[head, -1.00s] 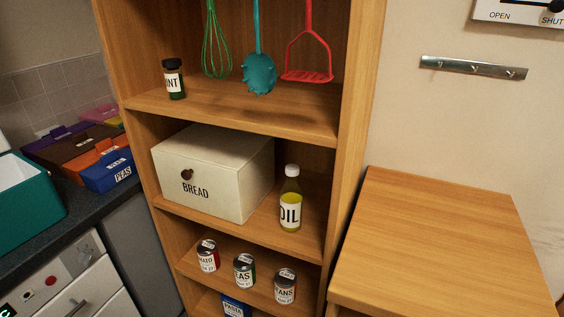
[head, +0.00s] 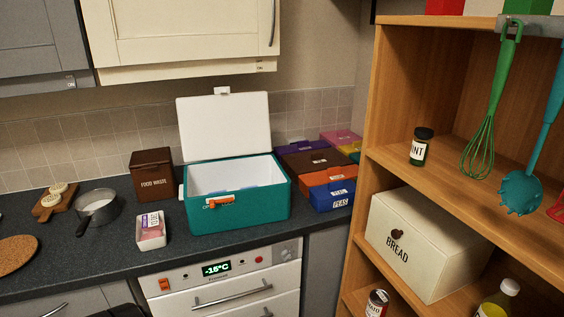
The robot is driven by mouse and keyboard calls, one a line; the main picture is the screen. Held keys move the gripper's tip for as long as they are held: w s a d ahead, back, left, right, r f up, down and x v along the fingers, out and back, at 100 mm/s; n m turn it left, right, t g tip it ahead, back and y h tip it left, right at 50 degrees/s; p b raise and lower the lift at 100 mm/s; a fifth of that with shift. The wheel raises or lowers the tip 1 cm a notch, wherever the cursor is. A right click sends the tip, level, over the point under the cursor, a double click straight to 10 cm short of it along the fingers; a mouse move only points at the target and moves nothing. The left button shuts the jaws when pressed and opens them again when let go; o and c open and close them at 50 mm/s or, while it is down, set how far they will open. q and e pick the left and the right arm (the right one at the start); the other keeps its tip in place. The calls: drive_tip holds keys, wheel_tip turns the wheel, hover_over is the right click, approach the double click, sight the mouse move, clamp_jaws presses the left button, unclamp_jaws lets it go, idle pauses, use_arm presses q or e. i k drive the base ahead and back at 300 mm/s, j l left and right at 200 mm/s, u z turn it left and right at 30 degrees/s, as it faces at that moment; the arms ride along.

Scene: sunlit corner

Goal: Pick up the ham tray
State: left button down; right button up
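A small white tray (head: 151,240) with pink contents and a printed label stands on the dark counter, left of the teal cool box. It looks like the ham tray, but its label is too small to read. Nothing touches it from above. Neither of my grippers is in view.
The teal box (head: 240,212) stands open with its white lid (head: 224,128) raised. A saucepan (head: 97,212), a brown food waste bin (head: 152,174) and a cork mat (head: 14,254) share the counter (head: 95,262). Coloured boxes (head: 328,179) stand right, beside a wooden shelf unit (head: 385,110).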

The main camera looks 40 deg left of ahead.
sight(150, 234)
drive_tip(key=u, duration=2.35)
drive_tip(key=i+l+u, duration=0.3)
drive_tip(key=l, duration=0.25)
drive_tip(key=i, duration=0.1)
